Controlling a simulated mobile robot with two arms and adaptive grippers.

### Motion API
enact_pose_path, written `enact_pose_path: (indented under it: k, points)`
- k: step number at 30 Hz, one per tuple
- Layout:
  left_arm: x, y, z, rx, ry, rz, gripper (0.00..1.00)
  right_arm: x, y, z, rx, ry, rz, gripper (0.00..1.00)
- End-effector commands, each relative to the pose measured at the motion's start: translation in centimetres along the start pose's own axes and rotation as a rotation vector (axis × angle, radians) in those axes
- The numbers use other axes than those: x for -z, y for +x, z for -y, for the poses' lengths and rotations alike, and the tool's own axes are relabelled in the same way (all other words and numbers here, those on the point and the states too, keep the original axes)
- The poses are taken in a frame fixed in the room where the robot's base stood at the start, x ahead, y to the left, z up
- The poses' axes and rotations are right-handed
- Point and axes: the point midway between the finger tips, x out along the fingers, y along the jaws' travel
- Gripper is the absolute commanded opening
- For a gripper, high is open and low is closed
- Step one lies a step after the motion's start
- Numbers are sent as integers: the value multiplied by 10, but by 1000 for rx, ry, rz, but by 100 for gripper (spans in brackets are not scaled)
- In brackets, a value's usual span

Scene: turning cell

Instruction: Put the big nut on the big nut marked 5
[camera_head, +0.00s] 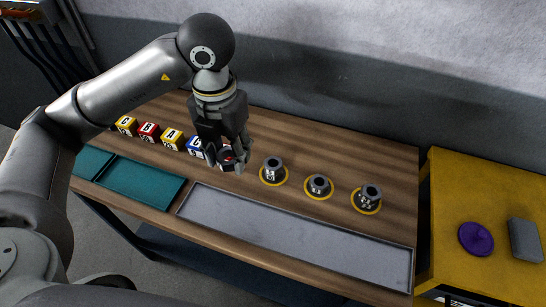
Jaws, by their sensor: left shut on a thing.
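My left gripper (229,160) points down over the wooden bench. It is shut on a dark grey nut that its fingers mostly hide. To its right, three dark grey nuts stand in a row, each on a yellow ring: a left one (274,167), a middle one (319,184) and a right one (370,193). Each has pale marks on its side, too small to read surely, so I cannot tell which is marked 5. The gripper is left of the left nut and looks apart from it. My right gripper is not in view.
Lettered cubes stand left of the gripper: yellow (127,125), red (149,132), yellow (172,139) and blue (195,147). Teal trays (140,183) and a long grey tray (295,232) lie in front. A yellow table (480,195) at right holds a purple disc (476,239) and a grey block (525,240).

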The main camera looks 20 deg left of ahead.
Motion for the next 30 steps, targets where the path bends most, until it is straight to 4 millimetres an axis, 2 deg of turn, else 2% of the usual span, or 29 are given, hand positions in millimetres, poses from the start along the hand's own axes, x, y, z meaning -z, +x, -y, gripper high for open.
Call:
enact_pose_path:
  k: [10, 15, 19, 26, 30]
  points:
    - [-72, 31, 31, 0, 0, -5, 11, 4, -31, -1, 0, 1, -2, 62]
    - [-97, 65, 40, -1, 0, -6, 11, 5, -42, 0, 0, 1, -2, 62]
    - [-109, 81, 45, -1, 1, -4, 11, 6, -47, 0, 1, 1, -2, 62]
    - [-119, 95, 49, -2, 2, -3, 11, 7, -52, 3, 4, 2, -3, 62]
    - [-118, 112, 48, -2, 3, -6, 11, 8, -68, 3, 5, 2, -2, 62]
